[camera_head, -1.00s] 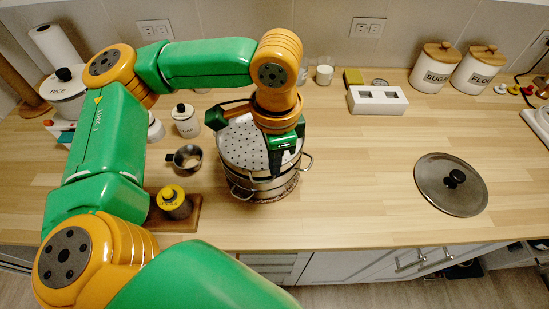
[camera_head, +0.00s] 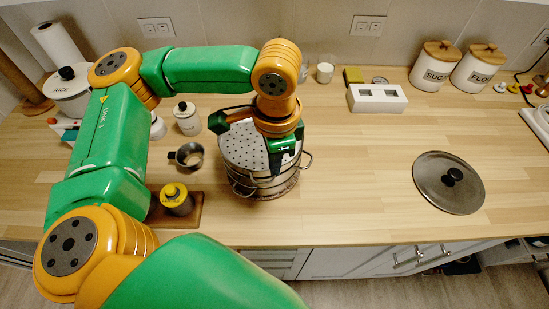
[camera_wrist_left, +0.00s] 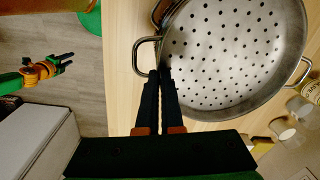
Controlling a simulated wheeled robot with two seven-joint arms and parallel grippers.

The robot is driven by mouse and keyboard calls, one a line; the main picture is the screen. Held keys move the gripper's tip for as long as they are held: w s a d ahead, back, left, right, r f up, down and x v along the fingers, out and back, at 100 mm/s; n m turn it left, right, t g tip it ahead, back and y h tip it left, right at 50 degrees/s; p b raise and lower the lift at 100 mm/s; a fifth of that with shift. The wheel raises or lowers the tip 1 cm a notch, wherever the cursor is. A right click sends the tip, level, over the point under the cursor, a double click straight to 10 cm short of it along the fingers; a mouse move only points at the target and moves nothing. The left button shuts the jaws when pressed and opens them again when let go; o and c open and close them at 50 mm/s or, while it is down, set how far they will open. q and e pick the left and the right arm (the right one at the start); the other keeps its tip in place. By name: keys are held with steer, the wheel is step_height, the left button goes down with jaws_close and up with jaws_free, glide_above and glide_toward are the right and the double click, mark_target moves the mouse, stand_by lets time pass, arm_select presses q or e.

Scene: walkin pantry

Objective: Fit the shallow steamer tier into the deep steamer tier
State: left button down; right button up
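The shallow steamer tier (camera_head: 243,146) is a steel pan with a perforated base. It is over the deep steamer tier (camera_head: 268,184), a steel pot with side handles; I cannot tell whether its rim is seated inside. My left gripper (camera_head: 277,172) points down at the near right side of the shallow tier. In the left wrist view the left fingers (camera_wrist_left: 160,78) are close together at the tier's rim, beside a wire handle, and appear closed on the wall. The perforated base shows there too (camera_wrist_left: 225,50). My right gripper (camera_wrist_left: 66,70) is small, empty and apparently open, away from the counter.
A lid (camera_head: 449,183) lies on the right of the counter. A yellow-topped jar (camera_head: 176,199) on a wooden board and a small metal cup (camera_head: 187,156) stand left of the steamer. A white box (camera_head: 377,98) is behind. The counter between steamer and lid is clear.

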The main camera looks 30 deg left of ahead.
arm_select(q)
steer(key=shift+f, duration=0.25)
stand_by(0.4)
steer(key=c, duration=1)
jaws_free()
step_height(320, 180, up, 7)
steer(key=shift+s+d, duration=0.15)
steer(key=shift+d, duration=0.05)
